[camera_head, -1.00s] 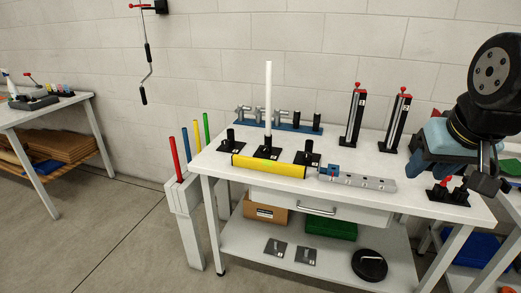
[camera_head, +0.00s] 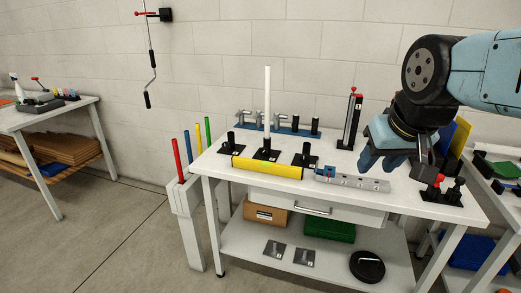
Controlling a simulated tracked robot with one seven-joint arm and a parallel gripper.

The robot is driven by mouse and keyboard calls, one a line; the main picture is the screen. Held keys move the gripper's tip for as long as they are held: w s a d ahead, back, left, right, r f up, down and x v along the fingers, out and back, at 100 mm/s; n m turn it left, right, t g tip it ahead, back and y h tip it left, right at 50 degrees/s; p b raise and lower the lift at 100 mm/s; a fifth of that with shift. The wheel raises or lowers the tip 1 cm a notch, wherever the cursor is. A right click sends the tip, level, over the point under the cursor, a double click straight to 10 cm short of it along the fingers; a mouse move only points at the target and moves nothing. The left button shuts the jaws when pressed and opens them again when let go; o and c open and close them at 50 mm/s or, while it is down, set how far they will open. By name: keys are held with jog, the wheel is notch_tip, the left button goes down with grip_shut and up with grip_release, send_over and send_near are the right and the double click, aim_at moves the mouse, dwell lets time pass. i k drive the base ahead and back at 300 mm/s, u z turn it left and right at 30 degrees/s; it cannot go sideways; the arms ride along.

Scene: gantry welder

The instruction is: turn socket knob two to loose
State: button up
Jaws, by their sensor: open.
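Several black sockets with small labels stand on the white workbench (camera_head: 225,163): a left one (camera_head: 229,145), a middle one (camera_head: 266,154) holding an upright white rod (camera_head: 267,95), and a right one (camera_head: 306,158). The label digits and any knob are too small to read, so I cannot tell which is knob two or how it is set. My gripper (camera_head: 396,165) is open and empty over the right part of the bench, right of these sockets and apart from them. It hides part of the bench top behind it.
A yellow tube (camera_head: 267,168) lies before the sockets, with a grey rail (camera_head: 352,181) to its right. A blue rack (camera_head: 290,129) and a tall black stand (camera_head: 352,120) are behind. Red and black levers (camera_head: 440,190) stand at the right front. Coloured rods stand at the left.

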aim_at(263, 151)
jog(key=u, duration=0.05)
jog(key=i, duration=1)
jog(key=z, duration=0.05)
